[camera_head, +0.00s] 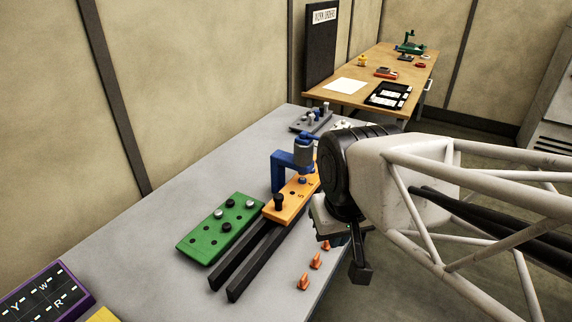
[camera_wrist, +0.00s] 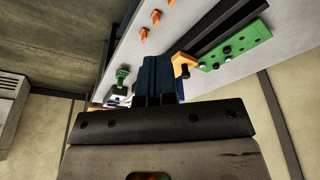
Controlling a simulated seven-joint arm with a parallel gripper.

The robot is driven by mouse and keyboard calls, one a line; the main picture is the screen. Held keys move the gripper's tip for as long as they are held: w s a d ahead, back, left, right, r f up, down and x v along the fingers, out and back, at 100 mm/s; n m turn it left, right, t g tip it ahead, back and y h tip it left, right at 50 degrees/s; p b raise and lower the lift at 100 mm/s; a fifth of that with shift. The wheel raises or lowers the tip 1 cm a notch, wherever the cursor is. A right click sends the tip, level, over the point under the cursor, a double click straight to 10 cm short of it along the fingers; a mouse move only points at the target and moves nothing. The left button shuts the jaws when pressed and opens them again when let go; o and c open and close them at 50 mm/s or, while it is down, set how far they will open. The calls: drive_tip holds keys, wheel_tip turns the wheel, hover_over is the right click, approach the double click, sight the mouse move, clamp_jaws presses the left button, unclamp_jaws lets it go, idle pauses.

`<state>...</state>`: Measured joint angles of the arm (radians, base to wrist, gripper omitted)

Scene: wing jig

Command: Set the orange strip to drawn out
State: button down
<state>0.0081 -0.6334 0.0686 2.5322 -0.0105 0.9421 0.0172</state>
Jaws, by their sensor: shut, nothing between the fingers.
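The orange strip (camera_head: 285,207) lies on two dark rails (camera_head: 262,259) on the grey table. It has a black knob (camera_head: 279,202) near its front end and a small dark mark. The strip sits towards the rails' far end, partly under a blue bracket (camera_head: 281,171); the near rail lengths are bare. My arm's wrist hides what lies right of the strip. My gripper (camera_wrist: 160,62) shows in the wrist view with its dark fingers together and empty.
A green plate (camera_head: 207,243) with dark and silver pegs lies left of the rails. Several small orange pieces (camera_head: 303,282) stand near the right table edge. A grey fixture (camera_head: 311,121) is at the back. A purple-edged panel (camera_head: 44,296) is front left. Table left of the plate is clear.

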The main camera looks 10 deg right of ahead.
drive_tip(key=c, duration=1.5)
unclamp_jaws()
drive_tip(key=o, duration=0.5)
drive_tip(key=shift+w+r, duration=0.1)
drive_tip(key=shift+w, duration=0.4)
drive_tip(key=shift+o, duration=1)
drive_tip(key=w+a+n+g, duration=0.1)
drive_tip(key=w+n, duration=0.1)
drive_tip(key=w, duration=1.2)
drive_tip(key=shift+a+f, duration=0.2)
drive_tip(key=shift+f, duration=0.25)
drive_tip(key=n+g, duration=0.2)
drive_tip(key=n, duration=0.1)
hover_over(278, 195)
wheel_tip(278, 195, down, 6)
drive_tip(key=shift+d+r, duration=0.1)
drive_tip(key=shift+r, duration=0.05)
drive_tip(key=shift+f, duration=3.95)
